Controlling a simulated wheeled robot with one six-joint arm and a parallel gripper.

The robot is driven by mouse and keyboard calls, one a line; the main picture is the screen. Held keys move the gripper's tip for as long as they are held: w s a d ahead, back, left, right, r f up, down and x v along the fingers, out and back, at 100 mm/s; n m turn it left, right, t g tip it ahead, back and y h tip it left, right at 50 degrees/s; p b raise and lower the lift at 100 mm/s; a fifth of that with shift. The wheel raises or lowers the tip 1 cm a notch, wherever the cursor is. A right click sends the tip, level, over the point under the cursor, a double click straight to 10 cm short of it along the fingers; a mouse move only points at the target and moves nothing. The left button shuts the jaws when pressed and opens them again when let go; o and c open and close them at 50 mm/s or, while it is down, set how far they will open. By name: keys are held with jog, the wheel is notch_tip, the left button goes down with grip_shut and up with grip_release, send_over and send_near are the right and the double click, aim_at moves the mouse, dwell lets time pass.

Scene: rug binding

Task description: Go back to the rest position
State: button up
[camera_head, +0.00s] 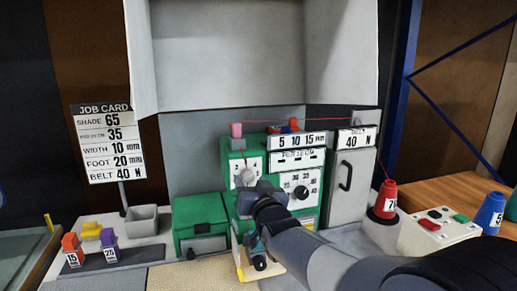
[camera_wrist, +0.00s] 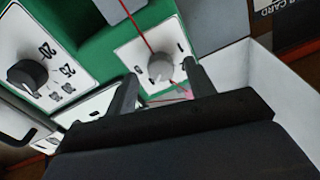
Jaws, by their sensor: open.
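My gripper (camera_head: 256,189) is in front of the green binding machine (camera_head: 187,211), and my arm reaches in from the lower right. In the wrist view my gripper (camera_wrist: 161,70) is open. Its two dark fingers stand on either side of a pale grey knob (camera_wrist: 160,66) on a white plate marked 0 and 1. Nothing shows held between them. Whether the fingers touch the knob I cannot tell. A black dial (camera_wrist: 28,76) with numbers is on the left in the wrist view; a black dial (camera_head: 300,192) also shows on the machine in the head view.
A job card (camera_head: 105,143) stands at the left beside a grey bin (camera_head: 142,219). Orange (camera_head: 71,246) and purple (camera_head: 108,240) blocks sit on a dark strip. Red (camera_head: 386,200) and blue (camera_head: 490,213) cones and a button box (camera_head: 437,230) are at the right. A red thread crosses above the machine.

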jog(key=shift+x, duration=0.85)
jog(key=shift+s, duration=0.1)
jog(key=v, duration=1)
jog(key=x, duration=1)
jog(key=shift+r+p, duration=0.15)
jog(key=shift+p, duration=0.2)
jog(key=shift+r+n+p, duration=0.15)
jog(key=shift+n+p, duration=0.75)
jog(key=shift+p, duration=0.1)
jog(key=n+p, duration=0.2)
jog(key=shift+p, duration=0.3)
jog(key=n+p, duration=0.6)
jog(key=p, duration=0.2)
jog(key=shift+d, duration=0.15)
jog(key=b+v, duration=0.2)
jog(key=v, duration=0.8)
jog(key=shift+s+d, duration=0.2)
